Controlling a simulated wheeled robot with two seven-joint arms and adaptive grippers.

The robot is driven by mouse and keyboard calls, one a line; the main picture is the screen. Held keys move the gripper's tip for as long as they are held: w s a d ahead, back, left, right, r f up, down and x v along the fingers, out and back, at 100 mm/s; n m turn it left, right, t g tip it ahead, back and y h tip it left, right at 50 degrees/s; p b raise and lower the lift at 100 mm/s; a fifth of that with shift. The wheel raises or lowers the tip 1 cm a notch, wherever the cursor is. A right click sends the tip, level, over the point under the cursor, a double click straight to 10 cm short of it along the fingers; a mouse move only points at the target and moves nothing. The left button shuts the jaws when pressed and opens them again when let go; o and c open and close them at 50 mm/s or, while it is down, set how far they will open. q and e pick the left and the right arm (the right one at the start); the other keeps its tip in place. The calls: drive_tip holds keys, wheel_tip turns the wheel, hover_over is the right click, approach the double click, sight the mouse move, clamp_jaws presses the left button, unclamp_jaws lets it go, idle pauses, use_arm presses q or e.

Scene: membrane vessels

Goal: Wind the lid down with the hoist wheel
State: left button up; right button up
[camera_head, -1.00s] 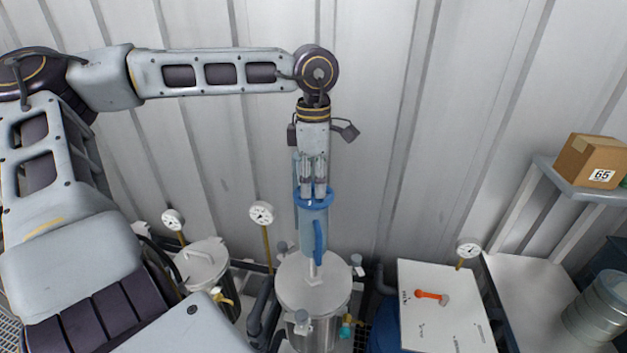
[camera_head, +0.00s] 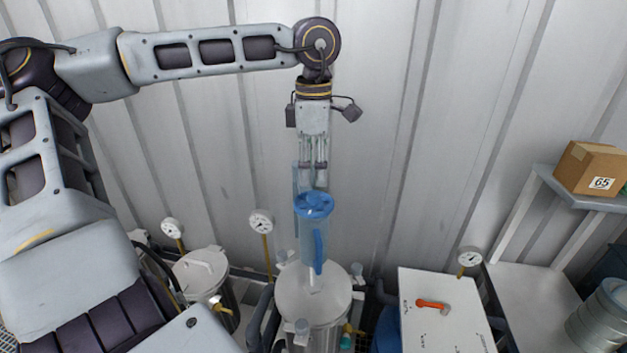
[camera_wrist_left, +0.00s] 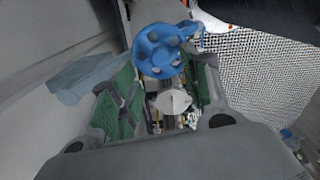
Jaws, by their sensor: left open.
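The blue hoist wheel (camera_head: 314,205) sits on top of a light-blue hoist column (camera_head: 307,240) with a blue handle on its side. In the left wrist view the lobed wheel (camera_wrist_left: 158,50) lies at the upper middle, beyond the fingers. The round grey lid (camera_head: 298,296) is at the top of the middle steel vessel; whether a gap lies under it I cannot tell. My left gripper (camera_head: 314,186) points down just above the wheel, open, with nothing between its fingers. In the left wrist view its green finger pads (camera_wrist_left: 163,98) stand apart. My right gripper is out of view.
A smaller vessel (camera_head: 203,268) stands at the left. Dial gauges (camera_head: 262,222) rise nearby. A white panel with an orange handle (camera_head: 432,305) stands at the right, beside a shelf with a cardboard box (camera_head: 590,168). A corrugated wall closes the back.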

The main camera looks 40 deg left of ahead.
sight(314, 193)
use_arm(q)
wheel_tip(314, 193, up, 6)
drive_tip(key=shift+r, duration=0.25)
idle(0.8)
